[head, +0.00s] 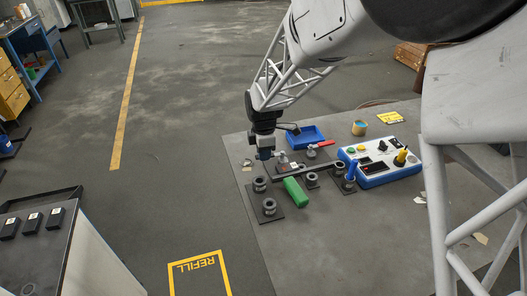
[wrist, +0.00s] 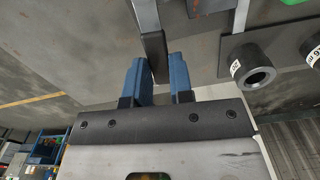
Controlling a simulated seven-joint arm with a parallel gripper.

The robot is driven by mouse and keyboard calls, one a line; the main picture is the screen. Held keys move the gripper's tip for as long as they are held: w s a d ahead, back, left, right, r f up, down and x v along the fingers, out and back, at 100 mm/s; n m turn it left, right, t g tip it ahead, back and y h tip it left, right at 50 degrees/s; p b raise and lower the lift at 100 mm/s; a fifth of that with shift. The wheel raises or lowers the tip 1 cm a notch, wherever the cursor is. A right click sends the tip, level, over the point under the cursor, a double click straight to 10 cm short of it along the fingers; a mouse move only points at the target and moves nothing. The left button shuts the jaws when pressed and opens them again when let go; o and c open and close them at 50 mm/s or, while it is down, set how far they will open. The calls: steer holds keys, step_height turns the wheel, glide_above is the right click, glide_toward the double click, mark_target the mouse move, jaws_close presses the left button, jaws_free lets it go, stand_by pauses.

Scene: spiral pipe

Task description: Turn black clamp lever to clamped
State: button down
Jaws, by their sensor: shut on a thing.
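My gripper (head: 265,154) is low over the left part of the work plate, beside a small clamp (head: 283,158). In the wrist view its two blue fingers (wrist: 158,72) are closed on the end of a dark bar (wrist: 152,50), which looks like the black clamp lever. The bar runs up to a lighter grey arm at the top edge. In the head view my gripper and wrist hide most of this lever, so its angle is unclear. A second clamp with a red lever (head: 323,144) stands to the right.
A blue tray (head: 305,138) is behind. A control box (head: 378,166) with buttons and a blue upright piece (head: 350,171) are to the right. The plate's front is clear.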

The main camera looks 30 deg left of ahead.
steer(key=c, duration=1)
jaws_free()
steer(key=shift+r, duration=0.15)
steer(key=shift+r, duration=3.75)
steer(key=shift+d, duration=0.1)
